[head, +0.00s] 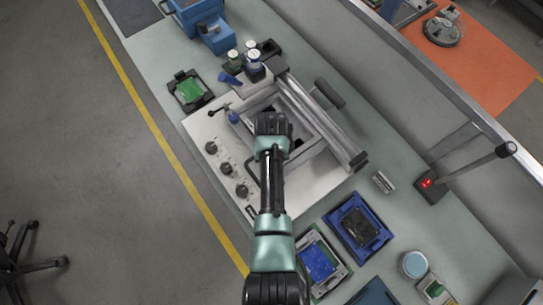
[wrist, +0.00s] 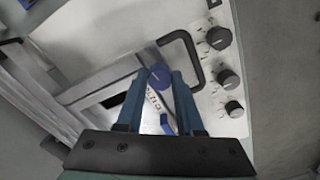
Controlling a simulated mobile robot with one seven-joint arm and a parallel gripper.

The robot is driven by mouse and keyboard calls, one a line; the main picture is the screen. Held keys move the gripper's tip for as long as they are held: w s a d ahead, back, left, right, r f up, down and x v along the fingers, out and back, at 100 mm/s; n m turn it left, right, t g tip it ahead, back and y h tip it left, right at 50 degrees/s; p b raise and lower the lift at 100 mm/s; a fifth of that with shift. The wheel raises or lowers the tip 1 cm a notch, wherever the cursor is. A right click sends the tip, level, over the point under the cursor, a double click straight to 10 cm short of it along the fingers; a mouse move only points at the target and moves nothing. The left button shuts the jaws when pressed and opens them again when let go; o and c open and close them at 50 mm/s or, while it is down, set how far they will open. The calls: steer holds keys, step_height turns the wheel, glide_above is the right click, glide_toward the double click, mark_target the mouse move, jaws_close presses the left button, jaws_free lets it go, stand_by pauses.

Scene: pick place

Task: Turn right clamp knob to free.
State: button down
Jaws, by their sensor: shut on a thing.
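The blue right clamp knob (wrist: 158,76) shows in the wrist view between the tips of my gripper (wrist: 162,74). The two blue fingers are closed on its sides. A white label with dark lettering and another blue part (wrist: 167,124) show lower down between the fingers. In the head view my arm covers the held knob and the fingertips. Another blue knob (head: 233,117) stands uncovered at the upper left of the machine frame, beside a black-tipped lever. Which way the held knob is turned, I cannot tell.
The white machine (head: 205,135) carries several black dials (head: 226,168) along its front and a black handle (wrist: 183,45) close to my fingers. Bottles (head: 254,65), a green board in a tray (head: 189,90) and blue trays (head: 358,226) surround it on the bench.

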steer(key=shift+m, duration=1.3)
steer(key=c, duration=0.5)
jaws_free()
steer(key=shift+c, duration=0.2)
step_height(320, 180, up, 13)
steer(key=b, duration=0.1)
